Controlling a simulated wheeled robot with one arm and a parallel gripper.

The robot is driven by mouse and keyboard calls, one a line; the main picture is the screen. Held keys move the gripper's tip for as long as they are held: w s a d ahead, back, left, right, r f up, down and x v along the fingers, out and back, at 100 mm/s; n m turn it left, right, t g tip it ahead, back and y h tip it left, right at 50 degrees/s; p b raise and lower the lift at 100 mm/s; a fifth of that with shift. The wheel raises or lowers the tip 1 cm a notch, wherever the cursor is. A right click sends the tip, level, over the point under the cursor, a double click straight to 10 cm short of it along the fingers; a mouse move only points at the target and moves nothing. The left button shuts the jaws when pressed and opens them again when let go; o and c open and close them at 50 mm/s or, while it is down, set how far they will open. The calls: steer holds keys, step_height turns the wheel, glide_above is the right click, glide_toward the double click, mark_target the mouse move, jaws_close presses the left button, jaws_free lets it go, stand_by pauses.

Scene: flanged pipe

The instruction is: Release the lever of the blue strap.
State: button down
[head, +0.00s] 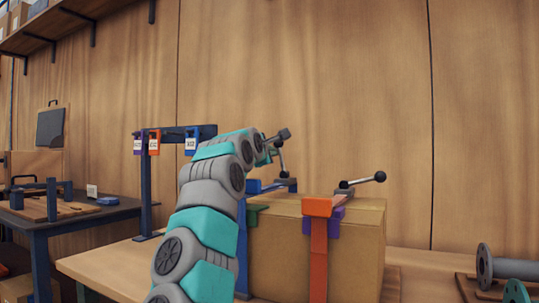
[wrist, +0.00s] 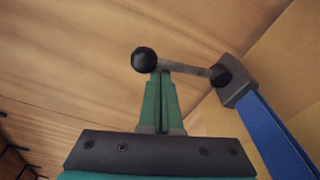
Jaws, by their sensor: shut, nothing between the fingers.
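The blue strap (wrist: 275,135) runs to a grey buckle (wrist: 238,82) in the wrist view. Its lever (wrist: 188,69) is a thin rod ending in a black ball (wrist: 144,60). In the head view this lever (head: 282,160) stands nearly upright from the buckle on top of the cardboard box (head: 278,260). My gripper (wrist: 160,74) is shut and empty, its green fingertips at the rod close to the ball. I cannot tell whether they touch it. In the head view my arm hides much of the blue strap.
An orange strap (head: 318,260) with its own ball-ended lever (head: 362,181) is to the right on the box. Purple (head: 335,215) and green (head: 256,212) straps also show. A tag rack (head: 175,134) stands behind at left. Flanged pipe parts (head: 485,266) lie at far right.

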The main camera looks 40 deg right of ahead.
steer(key=shift+s+d+r+m, duration=0.1)
steer(key=shift+s+d+m, duration=0.15)
steer(key=shift+s+m, duration=0.35)
steer(key=shift+s+r+m, duration=0.1)
steer(key=shift+m, duration=0.2)
